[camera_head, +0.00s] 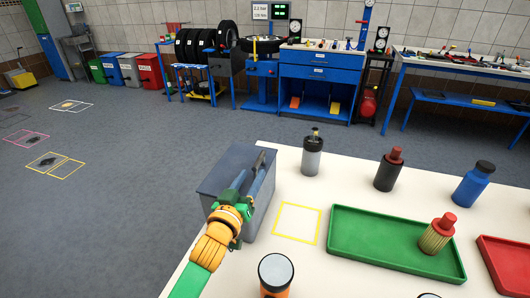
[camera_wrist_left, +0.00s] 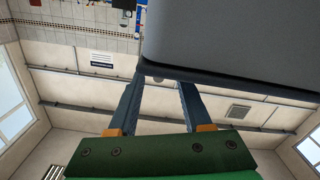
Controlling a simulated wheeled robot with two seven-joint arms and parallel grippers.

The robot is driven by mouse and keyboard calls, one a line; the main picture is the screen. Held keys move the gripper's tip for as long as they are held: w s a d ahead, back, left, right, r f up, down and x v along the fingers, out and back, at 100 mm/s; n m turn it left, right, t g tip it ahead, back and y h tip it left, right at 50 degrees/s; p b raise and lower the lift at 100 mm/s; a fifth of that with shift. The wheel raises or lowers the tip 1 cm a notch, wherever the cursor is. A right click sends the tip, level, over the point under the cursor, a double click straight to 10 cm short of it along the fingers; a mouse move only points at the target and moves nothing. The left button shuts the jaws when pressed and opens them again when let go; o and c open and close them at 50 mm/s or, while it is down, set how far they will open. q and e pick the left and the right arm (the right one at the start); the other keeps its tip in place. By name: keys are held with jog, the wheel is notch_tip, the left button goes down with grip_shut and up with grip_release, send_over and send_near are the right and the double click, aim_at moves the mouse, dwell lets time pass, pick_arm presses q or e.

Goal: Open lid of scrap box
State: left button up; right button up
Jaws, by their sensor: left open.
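The scrap box (camera_head: 215,190) is a grey-blue box at the left end of the white table, and its lid looks closed. My left gripper (camera_head: 254,173) reaches over the box from the front in the head view, its two fingers spread apart with nothing visibly held. A dark part at the far finger's tip may be a lid handle; I cannot tell. In the left wrist view the open fingers (camera_wrist_left: 161,72) point up to the lower edge of a grey surface (camera_wrist_left: 240,40), likely the box. Whether they touch it is unclear. My right gripper is out of view.
A yellow-outlined square (camera_head: 297,223) is bare.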

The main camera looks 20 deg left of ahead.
aim_at(254, 169)
pick_arm(q)
jog(key=shift+w+f, duration=0.1)
jog(key=shift+w, duration=0.75)
jog(key=shift+w+d+r, duration=0.1)
jog(key=shift+w+r, duration=0.35)
jog(key=shift+w, duration=0.2)
jog(key=shift+w+r, duration=0.15)
jog(key=shift+w, duration=0.15)
jog(key=shift+w+f, duration=0.2)
jog(key=shift+w, duration=0.8)
jog(key=shift+w+f, duration=0.15)
jog(key=shift+w, duration=0.25)
jog(key=shift+s, duration=0.2)
grip_shut()
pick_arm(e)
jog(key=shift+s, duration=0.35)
pick_arm(q)
jog(key=shift+r, duration=0.2)
